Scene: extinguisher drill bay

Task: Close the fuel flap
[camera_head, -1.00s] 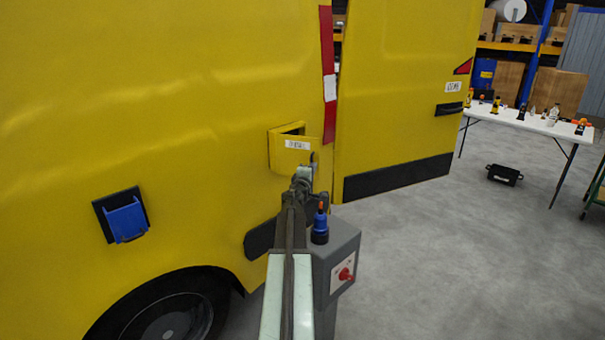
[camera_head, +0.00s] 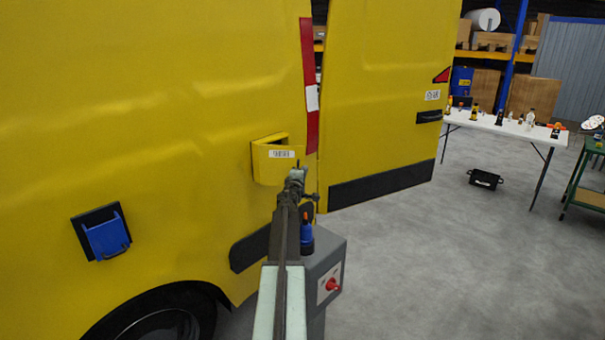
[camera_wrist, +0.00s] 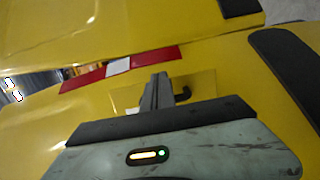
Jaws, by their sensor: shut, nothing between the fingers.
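The fuel flap (camera_head: 273,163) is a small yellow door with a white label on the side of the yellow van. It stands partly open, with a dark gap showing above it. My gripper (camera_head: 298,172) is shut and empty, close to the flap's lower right edge; I cannot tell whether it touches. In the wrist view, my gripper (camera_wrist: 160,80) points at a yellow panel (camera_wrist: 205,82), which appears to be the flap, with a small black hook beside the fingers. The fingers hide part of this panel.
A blue cover (camera_head: 106,237) juts from the van at left, above the wheel (camera_head: 165,325). A rear door (camera_head: 385,100) stands right of a red-and-white strip (camera_head: 311,95). A grey box (camera_head: 325,270) is beside my arm.

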